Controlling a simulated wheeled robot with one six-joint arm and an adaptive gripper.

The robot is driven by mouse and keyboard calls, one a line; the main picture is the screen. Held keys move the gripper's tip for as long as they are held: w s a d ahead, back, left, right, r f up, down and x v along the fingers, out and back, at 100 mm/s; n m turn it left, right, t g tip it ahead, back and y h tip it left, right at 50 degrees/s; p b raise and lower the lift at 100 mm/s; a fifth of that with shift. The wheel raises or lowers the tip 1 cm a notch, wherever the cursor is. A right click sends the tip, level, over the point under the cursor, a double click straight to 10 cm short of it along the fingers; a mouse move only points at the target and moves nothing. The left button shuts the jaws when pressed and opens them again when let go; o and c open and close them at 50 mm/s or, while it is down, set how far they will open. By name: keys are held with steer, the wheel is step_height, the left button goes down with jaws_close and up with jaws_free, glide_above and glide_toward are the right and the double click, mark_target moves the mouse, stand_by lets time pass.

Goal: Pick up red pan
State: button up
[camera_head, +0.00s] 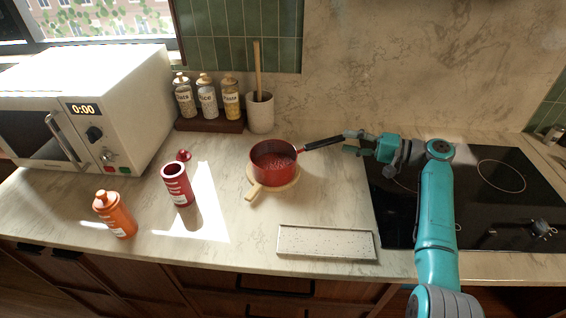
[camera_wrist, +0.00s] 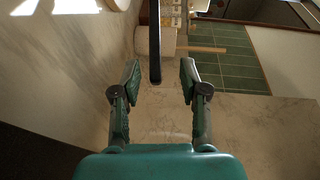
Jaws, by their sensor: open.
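The red pan (camera_head: 272,165) sits on a round wooden trivet (camera_head: 252,191) in the middle of the counter, with some reddish contents inside. Its black handle (camera_head: 322,142) points right and slightly back, toward my gripper (camera_head: 350,143). In the wrist view my gripper (camera_wrist: 159,80) is open, and the end of the black handle (camera_wrist: 155,45) shows between and just beyond the fingertips. The fingers appear apart from the handle. The pan's red body is not visible in the wrist view.
A white microwave (camera_head: 90,105) stands at left. Several jars stand on a wooden rack (camera_head: 208,125) beside a utensil crock (camera_head: 260,112). An orange bottle (camera_head: 114,214) and a red canister (camera_head: 177,184) stand front left. A speckled tray (camera_head: 326,243) lies in front. A black cooktop (camera_head: 490,205) is at right.

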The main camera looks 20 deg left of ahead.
mark_target(335, 142)
steer(key=shift+s+a+f, duration=0.1)
steer(key=shift+a+f, duration=0.1)
steer(key=shift+a, duration=0.75)
steer(key=shift+s+a+f, duration=0.15)
steer(key=shift+a+f, duration=0.05)
steer(key=shift+a, duration=0.75)
steer(key=shift+s+a+f, duration=0.1)
steer(key=shift+a+f, duration=0.1)
steer(key=shift+a, duration=0.75)
jaws_close()
steer(key=shift+r, duration=0.1)
